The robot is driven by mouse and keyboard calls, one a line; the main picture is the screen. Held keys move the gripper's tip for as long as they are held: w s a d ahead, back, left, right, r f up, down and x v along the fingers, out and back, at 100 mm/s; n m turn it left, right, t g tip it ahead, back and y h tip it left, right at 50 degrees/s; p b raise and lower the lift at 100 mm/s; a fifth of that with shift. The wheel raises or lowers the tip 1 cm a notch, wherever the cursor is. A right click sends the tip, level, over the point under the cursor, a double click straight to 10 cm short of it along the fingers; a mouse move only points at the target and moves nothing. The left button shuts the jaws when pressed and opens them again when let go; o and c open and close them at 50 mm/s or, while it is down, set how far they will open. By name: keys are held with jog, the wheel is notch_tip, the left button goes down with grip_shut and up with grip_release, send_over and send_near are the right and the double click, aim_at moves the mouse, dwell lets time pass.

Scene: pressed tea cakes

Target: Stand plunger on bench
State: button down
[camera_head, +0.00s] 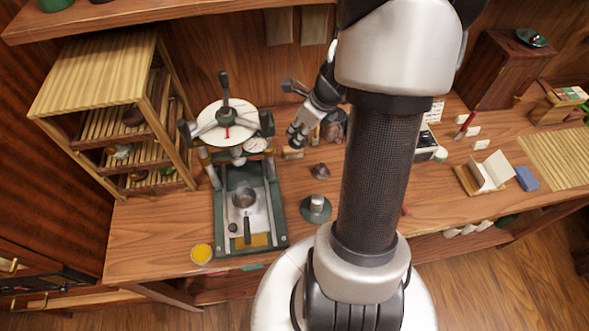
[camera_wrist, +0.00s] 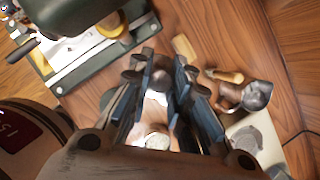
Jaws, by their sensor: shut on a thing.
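My gripper (camera_head: 296,136) is over the bench (camera_head: 160,240), just right of the press (camera_head: 250,205). In the wrist view its dark fingers (camera_wrist: 160,88) are shut on a pale, shiny metal piece, which I take to be the plunger (camera_wrist: 157,140). The fingers hide much of it, and its lower end is not clear. In the head view I cannot make out the plunger at the fingertips. I cannot tell whether it touches the bench.
A small metal piece (camera_head: 320,170) and a green-based metal piece (camera_head: 316,208) stand right of the press. A wooden rack (camera_head: 95,85) is at left, a yellow-topped cup (camera_head: 202,253) at the front edge. The wrist view shows a metal cup (camera_wrist: 256,95) nearby.

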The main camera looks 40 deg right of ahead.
notch_tip(320, 180, down, 18)
jog(key=b, duration=1)
jog(key=shift+f, duration=0.1)
jog(key=c, duration=1.5)
grip_release()
jog(key=shift+r, duration=0.25)
jog(key=p+v, duration=0.6)
jog(key=v, duration=0.6)
jog(key=shift+a+f, duration=0.1)
